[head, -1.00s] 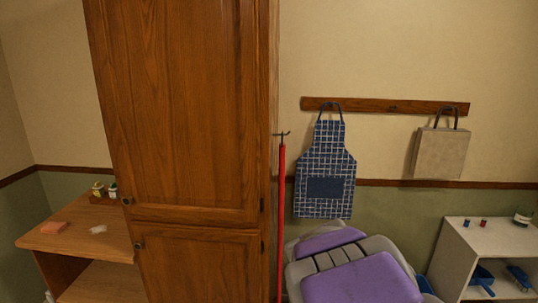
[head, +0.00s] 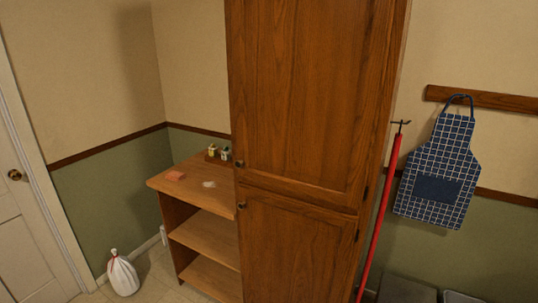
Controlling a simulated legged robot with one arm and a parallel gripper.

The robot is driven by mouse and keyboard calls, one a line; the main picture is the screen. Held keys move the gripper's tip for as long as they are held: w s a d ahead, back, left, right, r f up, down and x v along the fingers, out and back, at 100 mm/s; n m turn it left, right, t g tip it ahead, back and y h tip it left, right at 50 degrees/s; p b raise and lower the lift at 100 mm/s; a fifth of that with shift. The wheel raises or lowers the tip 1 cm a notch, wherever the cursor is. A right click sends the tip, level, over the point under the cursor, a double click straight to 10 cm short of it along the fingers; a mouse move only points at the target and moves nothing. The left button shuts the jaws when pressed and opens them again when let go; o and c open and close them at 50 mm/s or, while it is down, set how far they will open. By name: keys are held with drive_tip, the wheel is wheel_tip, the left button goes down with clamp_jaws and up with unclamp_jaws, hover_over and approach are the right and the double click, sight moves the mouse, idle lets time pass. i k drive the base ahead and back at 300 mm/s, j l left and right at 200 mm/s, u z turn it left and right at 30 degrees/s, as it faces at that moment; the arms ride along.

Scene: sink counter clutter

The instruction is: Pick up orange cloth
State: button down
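A small flat orange cloth (head: 175,175) lies on the wooden top of a low open shelf unit (head: 160,187), near its left front part. A white crumpled item (head: 209,184) lies to its right on the same top. My gripper does not show in the head view, so its state and its distance from the cloth are hidden.
A tall wooden cabinet (head: 300,100) stands right of the shelf unit, with a red pole (head: 384,205) beside it. Small bottles (head: 218,153) stand at the back of the top. A white tied bag (head: 122,275) sits on the floor near the door (head: 20,215). Floor shows between bag and shelf.

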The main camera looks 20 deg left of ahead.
sight(177, 176)
drive_tip(key=u, duration=1.65)
drive_tip(key=i+j+z, duration=0.25)
drive_tip(key=i+j, duration=0.5)
drive_tip(key=i, duration=0.35)
drive_tip(key=i+j+z, duration=0.2)
drive_tip(key=i+j, duration=0.8)
drive_tip(key=i+j+z, duration=0.25)
drive_tip(key=i+j, duration=0.75)
drive_tip(key=j, duration=0.15)
